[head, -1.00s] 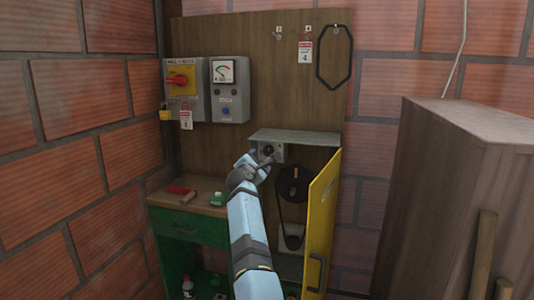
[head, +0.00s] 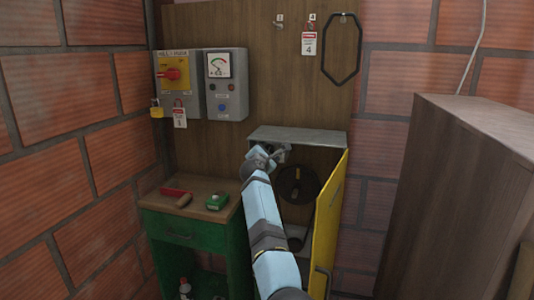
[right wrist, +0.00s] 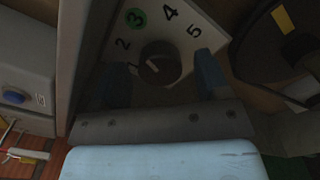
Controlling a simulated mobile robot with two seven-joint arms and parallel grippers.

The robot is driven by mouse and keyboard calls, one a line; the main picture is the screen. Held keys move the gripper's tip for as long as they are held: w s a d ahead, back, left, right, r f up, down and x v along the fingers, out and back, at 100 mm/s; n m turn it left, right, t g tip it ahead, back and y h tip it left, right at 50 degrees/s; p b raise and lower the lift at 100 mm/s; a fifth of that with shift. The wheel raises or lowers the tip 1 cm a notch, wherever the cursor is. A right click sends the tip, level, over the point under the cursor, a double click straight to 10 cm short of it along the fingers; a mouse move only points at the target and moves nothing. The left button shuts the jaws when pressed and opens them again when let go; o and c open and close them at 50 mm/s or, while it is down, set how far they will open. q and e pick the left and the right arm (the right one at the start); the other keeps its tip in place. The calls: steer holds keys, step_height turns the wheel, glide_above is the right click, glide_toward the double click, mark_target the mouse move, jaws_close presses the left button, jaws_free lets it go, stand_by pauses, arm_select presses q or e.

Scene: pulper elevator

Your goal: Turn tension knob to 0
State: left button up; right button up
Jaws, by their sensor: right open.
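The tension knob (right wrist: 158,62) is a dark round knob with a small pale mark, on a pale plate (right wrist: 185,50) numbered 1 to 5; the 3 sits on a green spot. Which number the mark points to is hard to tell, and no 0 shows. In the right wrist view, my right gripper (right wrist: 163,75) is open, with one finger on each side of the knob. Contact with it cannot be told. In the head view, my right gripper (head: 270,158) is at the upper left of the open cabinet (head: 298,135) and largely hides the knob. My left gripper is not in view.
The yellow cabinet door (head: 327,225) stands open at the right. Inside is a dark pulley wheel (head: 296,184). A green bench (head: 190,232) with small tools stands left. Switch boxes (head: 227,85) hang above. A wooden cabinet (head: 450,190) blocks the right.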

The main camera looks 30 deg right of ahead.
steer(key=c, duration=0.9)
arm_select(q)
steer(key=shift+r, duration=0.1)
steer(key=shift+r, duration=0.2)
arm_select(e)
steer(key=shift+r+n, duration=0.1)
steer(key=shift+n, duration=0.2)
arm_select(q)
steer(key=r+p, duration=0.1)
steer(key=p, duration=0.4)
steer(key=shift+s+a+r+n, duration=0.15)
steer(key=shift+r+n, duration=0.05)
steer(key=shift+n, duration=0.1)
arm_select(e)
steer(key=n, duration=0.6)
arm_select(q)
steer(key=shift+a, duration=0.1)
arm_select(e)
steer(key=shift+n, duration=0.3)
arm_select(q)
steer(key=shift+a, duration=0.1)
